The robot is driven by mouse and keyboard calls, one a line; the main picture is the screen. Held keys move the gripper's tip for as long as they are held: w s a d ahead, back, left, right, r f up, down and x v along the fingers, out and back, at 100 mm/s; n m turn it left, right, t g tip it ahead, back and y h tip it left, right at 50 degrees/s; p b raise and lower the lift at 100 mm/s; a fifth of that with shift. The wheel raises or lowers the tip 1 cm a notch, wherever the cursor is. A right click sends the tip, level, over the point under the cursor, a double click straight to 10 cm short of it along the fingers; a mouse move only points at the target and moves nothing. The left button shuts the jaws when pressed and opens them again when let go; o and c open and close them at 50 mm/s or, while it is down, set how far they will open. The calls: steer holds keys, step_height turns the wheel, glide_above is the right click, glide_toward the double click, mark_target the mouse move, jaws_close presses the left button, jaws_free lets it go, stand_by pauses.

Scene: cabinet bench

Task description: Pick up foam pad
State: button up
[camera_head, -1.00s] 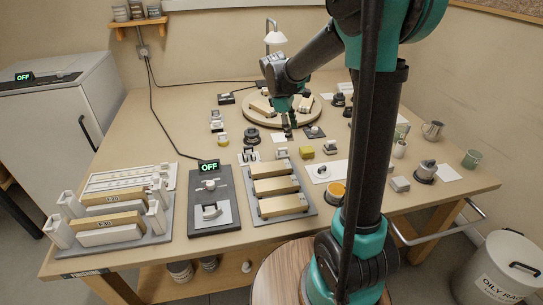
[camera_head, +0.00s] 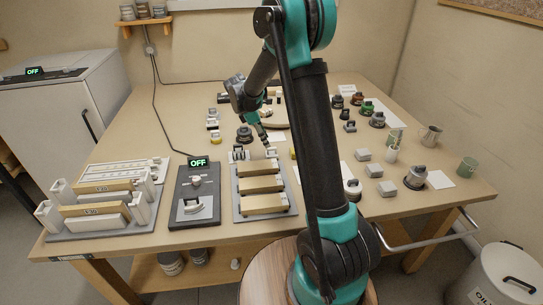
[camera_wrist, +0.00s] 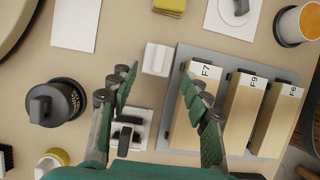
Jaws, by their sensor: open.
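A small pale block (camera_wrist: 157,59) lies on the table beside the grey tray in the wrist view. It may be the foam pad; I cannot tell for certain. My gripper (camera_wrist: 157,78) is open and empty above the table, its fingertips on either side of the block in the picture. A yellow layered pad (camera_wrist: 168,6), also a possible foam pad, lies beyond at the top edge. In the head view my gripper (camera_head: 266,142) is low over the table, just behind the tray.
The grey tray (camera_wrist: 182,52) holds labelled wooden-topped blocks (camera_wrist: 243,112) at right. A clip-like part (camera_wrist: 127,132) on a white plate and a dark knobbed piece (camera_wrist: 55,102) stand close by. Several grey blocks (camera_head: 373,170) sit right of my arm. A panel (camera_head: 195,214) stands left of the tray.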

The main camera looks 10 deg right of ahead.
mark_target(271, 148)
steer(key=shift+x, duration=3.9)
steer(key=shift+w, duration=0.1)
steer(key=shift+c, duration=0.4)
steer(key=c, duration=0.6)
steer(key=shift+r, duration=0.15)
step_height(271, 148, up, 20)
steer(key=shift+f, duration=0.1)
